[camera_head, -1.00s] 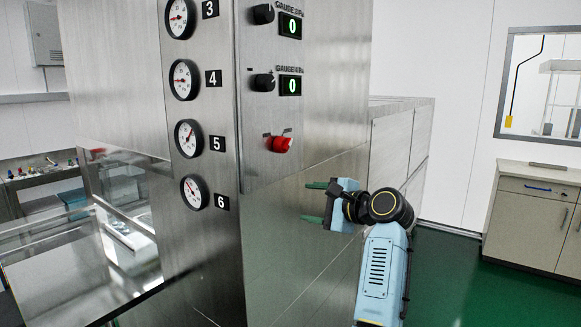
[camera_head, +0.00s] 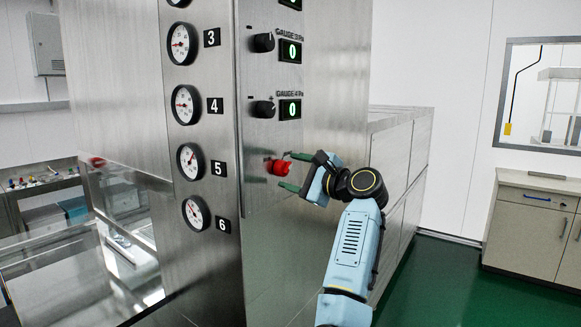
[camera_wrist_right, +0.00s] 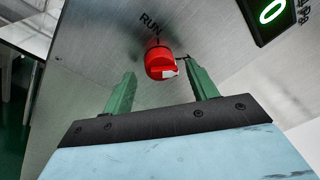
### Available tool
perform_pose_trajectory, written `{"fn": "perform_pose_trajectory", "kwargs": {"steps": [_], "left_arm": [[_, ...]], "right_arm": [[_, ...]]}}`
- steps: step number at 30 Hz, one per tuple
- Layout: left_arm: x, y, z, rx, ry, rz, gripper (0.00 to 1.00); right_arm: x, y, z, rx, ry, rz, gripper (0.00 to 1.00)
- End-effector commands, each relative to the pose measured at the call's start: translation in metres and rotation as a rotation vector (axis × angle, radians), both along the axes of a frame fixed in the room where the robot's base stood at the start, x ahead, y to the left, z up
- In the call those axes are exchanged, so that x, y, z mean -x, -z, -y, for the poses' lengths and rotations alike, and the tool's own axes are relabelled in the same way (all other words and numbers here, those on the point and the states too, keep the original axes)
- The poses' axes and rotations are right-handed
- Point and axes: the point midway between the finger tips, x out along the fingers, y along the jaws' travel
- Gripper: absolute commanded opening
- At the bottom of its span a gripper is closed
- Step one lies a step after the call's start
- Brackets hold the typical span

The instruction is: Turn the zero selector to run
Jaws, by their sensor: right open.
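The zero selector is a red knob (camera_head: 278,167) low on the steel panel, below the gauge 4 display. In the right wrist view the red knob (camera_wrist_right: 160,62) has a white mark at its lower right, and the RUN label (camera_wrist_right: 150,23) is printed above it. My right gripper (camera_head: 286,170) is open at the knob, its green fingers reaching in from the right. In the wrist view the fingertips (camera_wrist_right: 161,75) lie on either side of the knob with gaps showing. The right finger partly hides a dark mark beside the knob. My left gripper is not in view.
A black gauge knob (camera_head: 264,109) and a lit display (camera_head: 289,109) reading 0 are above the selector. Round dials (camera_head: 191,160) line the adjoining face. A counter (camera_head: 536,218) stands at the right, with green floor before it.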

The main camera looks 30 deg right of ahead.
Motion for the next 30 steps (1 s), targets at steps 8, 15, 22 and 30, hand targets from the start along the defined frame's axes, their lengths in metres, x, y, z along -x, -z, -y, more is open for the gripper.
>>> {"fn": "perform_pose_trajectory", "kwargs": {"steps": [8, 15, 22, 30], "left_arm": [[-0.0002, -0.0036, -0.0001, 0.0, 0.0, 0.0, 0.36], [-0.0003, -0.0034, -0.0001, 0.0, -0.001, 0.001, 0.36], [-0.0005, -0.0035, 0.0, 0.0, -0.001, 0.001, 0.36], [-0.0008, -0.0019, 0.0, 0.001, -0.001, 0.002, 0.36]], "right_arm": [[-0.0139, 0.0002, -0.004, 0.001, 0.0, -0.001, 0.58], [-0.0139, 0.0005, -0.0039, 0.002, 0.001, 0.0, 0.54], [-0.0137, 0.0008, -0.0039, 0.001, 0.0, -0.001, 0.24], [-0.0137, 0.0027, -0.004, 0.015, -0.001, 0.002, 0.17]]}}
